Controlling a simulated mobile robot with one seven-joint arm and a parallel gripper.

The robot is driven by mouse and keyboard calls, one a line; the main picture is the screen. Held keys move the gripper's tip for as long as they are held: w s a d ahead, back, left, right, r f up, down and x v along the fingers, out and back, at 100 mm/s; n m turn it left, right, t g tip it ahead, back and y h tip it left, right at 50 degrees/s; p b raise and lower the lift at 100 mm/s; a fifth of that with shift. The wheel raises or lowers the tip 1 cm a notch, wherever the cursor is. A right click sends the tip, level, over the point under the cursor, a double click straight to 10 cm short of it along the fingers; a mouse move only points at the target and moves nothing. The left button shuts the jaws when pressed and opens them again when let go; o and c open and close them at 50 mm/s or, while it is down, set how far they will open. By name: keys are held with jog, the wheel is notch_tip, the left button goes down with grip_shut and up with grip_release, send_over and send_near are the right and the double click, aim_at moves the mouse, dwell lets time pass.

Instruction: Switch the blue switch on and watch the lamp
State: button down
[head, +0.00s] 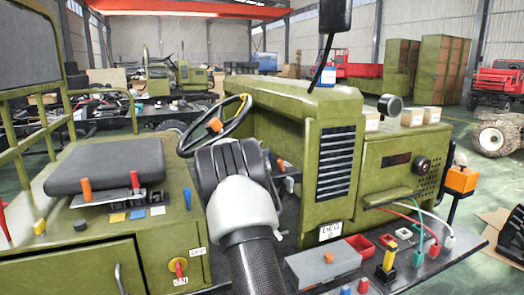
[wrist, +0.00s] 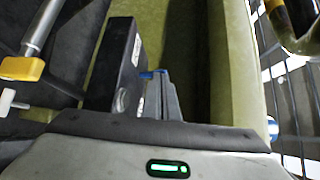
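My gripper (wrist: 163,92) shows in the wrist view as narrow grey fingers close together at the centre. A small blue piece (wrist: 150,74) is at their tips, beside a dark box-shaped part with a white label (wrist: 122,65); whether it is the blue switch and whether they touch, I cannot tell. In the head view my arm hides the fingers near the steering wheel. A round black lamp housing (head: 390,106) stands on the green hood, and a round dark lamp-like fitting (head: 422,165) is on the right panel. Neither looks clearly lit.
The steering wheel (head: 215,126) is just beyond my gripper. Small boxes (head: 412,117) sit on the right housing.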

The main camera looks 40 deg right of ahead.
jog(key=r+p, duration=0.1)
jog(key=d+p, duration=0.1)
jog(key=p, duration=0.1)
jog(key=shift+s+r+m+y, duration=0.1)
jog(key=shift+r+m+y, duration=0.25)
jog(key=shift+m+y, duration=0.05)
jog(key=p, duration=0.2)
jog(key=m+y+p, duration=0.1)
jog(key=p, duration=0.1)
jog(key=shift+d+r+g, duration=0.2)
jog(key=shift+d+g, duration=0.1)
jog(key=shift+s+d+y+p, duration=0.15)
jog(key=shift+y+p, duration=0.25)
jog(key=shift+p, duration=0.2)
jog(key=shift+f+b, duration=0.55)
jog(key=shift+f, duration=0.05)
jog(key=shift+r+p, duration=0.85)
jog(key=shift+r, duration=0.1)
